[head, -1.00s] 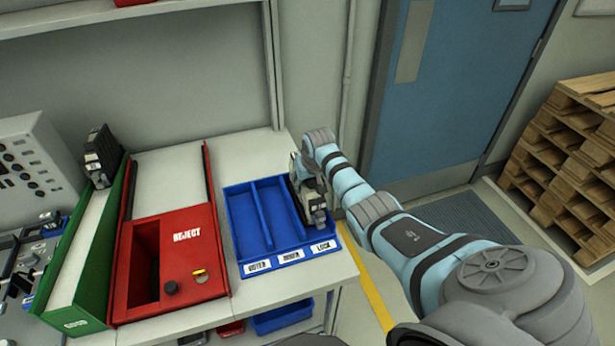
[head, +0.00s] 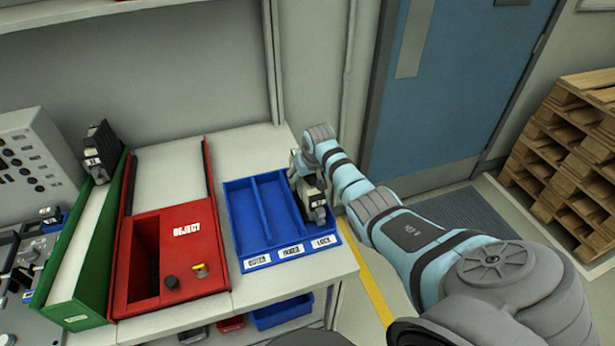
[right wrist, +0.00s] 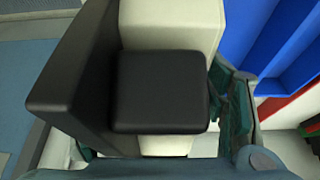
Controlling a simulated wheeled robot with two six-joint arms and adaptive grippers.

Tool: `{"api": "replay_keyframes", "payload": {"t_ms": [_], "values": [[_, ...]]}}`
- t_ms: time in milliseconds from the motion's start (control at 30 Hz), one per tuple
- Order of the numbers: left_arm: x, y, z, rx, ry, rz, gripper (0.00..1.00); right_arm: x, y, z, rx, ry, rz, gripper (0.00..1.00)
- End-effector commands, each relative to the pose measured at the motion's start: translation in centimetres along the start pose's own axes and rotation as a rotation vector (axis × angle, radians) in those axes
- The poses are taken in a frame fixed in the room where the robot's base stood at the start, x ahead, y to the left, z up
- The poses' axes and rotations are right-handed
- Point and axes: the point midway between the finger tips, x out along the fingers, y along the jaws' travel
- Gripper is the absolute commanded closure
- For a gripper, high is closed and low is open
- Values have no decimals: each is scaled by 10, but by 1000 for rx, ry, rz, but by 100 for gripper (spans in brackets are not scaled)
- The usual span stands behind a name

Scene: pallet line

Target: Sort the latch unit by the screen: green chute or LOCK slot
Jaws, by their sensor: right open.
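The latch unit (right wrist: 163,90), a white body with black parts, fills the middle of the right wrist view. In the head view the unit (head: 317,212) stands at the LOCK slot, the right-hand compartment of the blue tray (head: 235,215), partly hidden by my gripper. My right gripper (head: 312,188) is open at the unit, with teal-lined fingers close beside it. Whether they touch it, and whether the unit rests on the slot floor, I cannot tell. The green chute (head: 82,262) is at the left. My left gripper is not in view. No screen shows.
A similar black unit (head: 100,148) sits at the far end of the green chute. The red REJECT bin (head: 185,255) stands between chute and tray. The tray's other two compartments look empty. A blue door (head: 440,100) and stacked pallets (head: 570,150) are at the right.

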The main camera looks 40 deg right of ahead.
Motion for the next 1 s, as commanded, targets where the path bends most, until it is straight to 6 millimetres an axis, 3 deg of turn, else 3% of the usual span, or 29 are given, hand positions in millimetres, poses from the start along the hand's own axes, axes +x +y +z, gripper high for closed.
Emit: {"api": "replay_keyframes", "payload": {"t_ms": [133, 233, 500, 600, 1000], "values": [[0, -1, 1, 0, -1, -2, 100, -7, 0, -1, 1, 2, 0, 34], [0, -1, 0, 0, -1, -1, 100, -22, 1, -1, -1, 5, 0, 34], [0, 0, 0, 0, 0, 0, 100, -96, 0, -1, -2, 5, 1, 34], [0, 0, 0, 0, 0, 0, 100, -113, 0, 0, 0, 3, 0, 34], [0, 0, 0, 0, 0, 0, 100, -121, 0, 0, 0, 1, 0, 34]]}}
